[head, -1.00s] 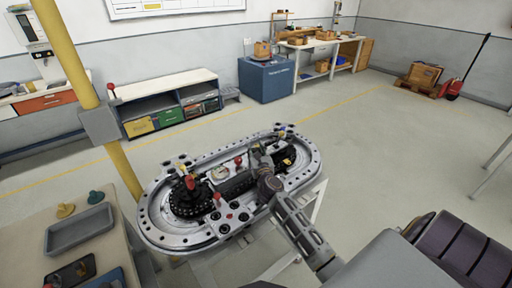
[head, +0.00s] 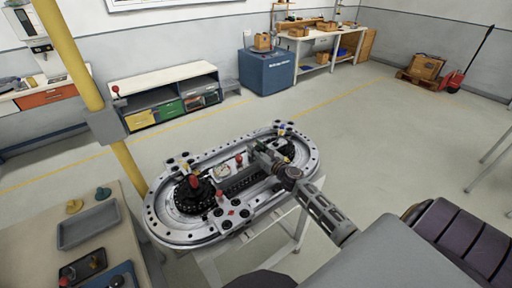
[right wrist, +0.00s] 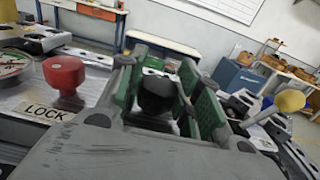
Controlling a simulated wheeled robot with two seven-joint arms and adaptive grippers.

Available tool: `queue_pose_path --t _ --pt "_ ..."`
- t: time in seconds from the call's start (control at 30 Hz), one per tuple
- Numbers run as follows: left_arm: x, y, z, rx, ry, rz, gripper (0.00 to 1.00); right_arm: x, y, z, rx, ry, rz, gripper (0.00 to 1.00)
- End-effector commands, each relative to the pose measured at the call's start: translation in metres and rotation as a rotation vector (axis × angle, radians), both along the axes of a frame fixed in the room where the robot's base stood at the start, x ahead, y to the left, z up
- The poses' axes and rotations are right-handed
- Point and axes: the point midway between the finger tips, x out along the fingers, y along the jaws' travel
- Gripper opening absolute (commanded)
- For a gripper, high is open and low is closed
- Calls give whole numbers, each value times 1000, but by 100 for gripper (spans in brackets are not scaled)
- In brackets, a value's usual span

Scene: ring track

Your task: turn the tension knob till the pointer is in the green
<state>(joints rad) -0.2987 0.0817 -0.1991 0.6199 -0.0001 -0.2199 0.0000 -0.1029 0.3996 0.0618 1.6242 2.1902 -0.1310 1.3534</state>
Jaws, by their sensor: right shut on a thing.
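The ring track (head: 160,226) stands in the middle of the head view. My right gripper (head: 262,155) is over its right half. In the right wrist view its green-padded fingers (right wrist: 160,95) stand either side of a black knob (right wrist: 157,92) and are shut on it. A red knob (right wrist: 64,75) by a LOCK label is left of the fingers; it also shows in the head view (head: 239,158). The gauge (head: 222,170) sits left of it; its dial (right wrist: 14,64) is cut off in the wrist view. I cannot read the pointer. My left gripper is not in view.
A yellow knob (right wrist: 290,101) is right of the fingers. A yellow post (head: 82,65) and a bench with a grey tray (head: 87,227) are at left. The floor behind the track is clear.

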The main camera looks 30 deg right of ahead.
Motion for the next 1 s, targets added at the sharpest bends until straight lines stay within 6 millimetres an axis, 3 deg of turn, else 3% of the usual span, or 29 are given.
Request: queue_pose_path --t 0.37,1.0 --pt "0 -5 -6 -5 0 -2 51 0 -1 -2 -1 0 204 10" --pt "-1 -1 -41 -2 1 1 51 0 0 -2 0 -2 532 10"
